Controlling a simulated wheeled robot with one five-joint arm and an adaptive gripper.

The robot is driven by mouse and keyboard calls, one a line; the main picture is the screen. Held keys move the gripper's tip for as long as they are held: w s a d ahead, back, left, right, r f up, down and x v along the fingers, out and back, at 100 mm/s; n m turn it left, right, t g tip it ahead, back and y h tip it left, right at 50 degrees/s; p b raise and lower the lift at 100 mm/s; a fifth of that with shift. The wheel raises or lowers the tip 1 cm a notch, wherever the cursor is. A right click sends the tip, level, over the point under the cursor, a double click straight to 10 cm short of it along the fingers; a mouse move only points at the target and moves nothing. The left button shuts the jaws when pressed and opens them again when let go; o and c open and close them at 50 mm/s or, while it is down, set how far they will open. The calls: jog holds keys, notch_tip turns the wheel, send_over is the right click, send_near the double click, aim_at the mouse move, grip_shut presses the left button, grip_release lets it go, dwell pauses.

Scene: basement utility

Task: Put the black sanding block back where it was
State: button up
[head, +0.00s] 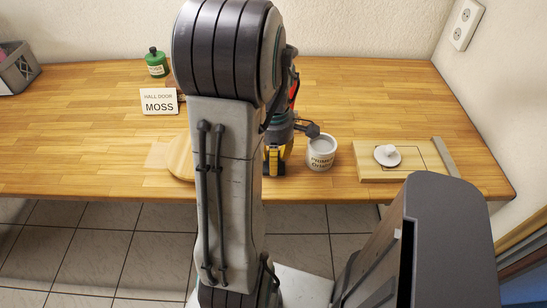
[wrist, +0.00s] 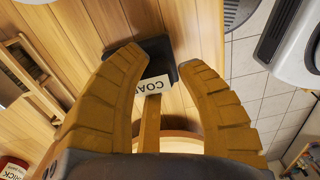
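In the wrist view a black block (wrist: 155,52), which looks like the sanding block, lies on the wooden bench just beyond my fingertips. A white label (wrist: 154,86) reading "COA…" sits at its near edge; I cannot tell whether it is fixed to the block. My gripper (wrist: 164,66) has its two yellow fingers spread, one tip on each side of the block, with no clear grip on it. In the head view my gripper (head: 275,160) points down over the bench, left of the white can.
On the bench (head: 90,105) stand a white primer can (head: 321,153), a board with a white-knobbed disc (head: 388,155), a round-edged wooden board (head: 180,160), a "HALL DOOR MOSS" card (head: 159,101), a green jar (head: 156,63) and a grey basket (head: 18,68). The front left is clear.

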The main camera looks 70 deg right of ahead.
jog(key=shift+o, duration=1)
jog(key=shift+r, duration=0.1)
notch_tip(320, 180, up, 10)
jog(key=shift+d+f+p, duration=0.15)
jog(key=shift+f+p, duration=0.05)
jog(key=shift+p, duration=0.2)
jog(key=shift+w+r+b, duration=0.1)
jog(key=shift+r+b, duration=0.3)
jog(key=shift+r, duration=0.9)
